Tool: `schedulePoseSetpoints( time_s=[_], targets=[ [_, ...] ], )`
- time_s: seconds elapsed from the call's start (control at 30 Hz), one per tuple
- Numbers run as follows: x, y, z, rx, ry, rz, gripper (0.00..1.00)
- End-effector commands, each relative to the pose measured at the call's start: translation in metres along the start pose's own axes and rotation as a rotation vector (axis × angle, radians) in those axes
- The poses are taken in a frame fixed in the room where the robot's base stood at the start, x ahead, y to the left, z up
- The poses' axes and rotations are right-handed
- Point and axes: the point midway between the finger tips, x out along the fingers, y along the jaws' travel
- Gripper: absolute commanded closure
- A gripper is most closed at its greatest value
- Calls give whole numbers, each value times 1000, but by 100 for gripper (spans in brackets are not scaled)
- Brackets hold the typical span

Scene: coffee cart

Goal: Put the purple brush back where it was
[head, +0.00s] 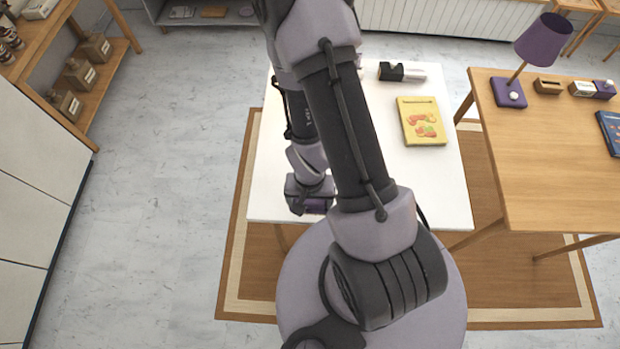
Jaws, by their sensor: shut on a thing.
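My gripper (306,200) is low over the front left part of the white table (440,190). It is shut on a dark purple thing, the purple brush (316,205), of which only a small part shows beneath the wrist. My arm crosses the middle of the view and hides much of the table's left half. I cannot tell whether the brush touches the tabletop.
A yellow book (421,121) and a black and white object (402,71) lie on the white table. A wooden table (550,170) at the right bears a purple lamp (543,40) and a blue book (610,130). The white table's front right is clear.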

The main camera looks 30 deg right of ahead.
Motion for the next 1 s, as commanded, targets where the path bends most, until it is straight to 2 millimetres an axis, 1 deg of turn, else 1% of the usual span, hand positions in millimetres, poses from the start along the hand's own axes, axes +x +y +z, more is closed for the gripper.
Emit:
schedulePoseSetpoints(
  time_s=[0.03,0.23,0.27,0.33,0.4,0.5,0.63,0.7,0.77,0.9,0.93,1.0],
  targets=[
    [15,-1,-5,1,6,-3,61],
    [13,2,-12,1,5,-3,61],
    [13,2,-19,2,6,-3,61],
    [13,3,-37,3,6,-3,61],
    [8,4,-54,4,1,-1,61],
    [9,4,-81,3,1,-1,61],
    [12,5,-109,2,0,-1,61],
    [13,5,-116,0,-1,0,61],
    [18,5,-118,0,-2,0,61],
    [47,5,-117,0,-4,1,61],
    [50,5,-117,0,-4,1,61],
    [48,5,-118,0,-2,0,61]
  ],
)
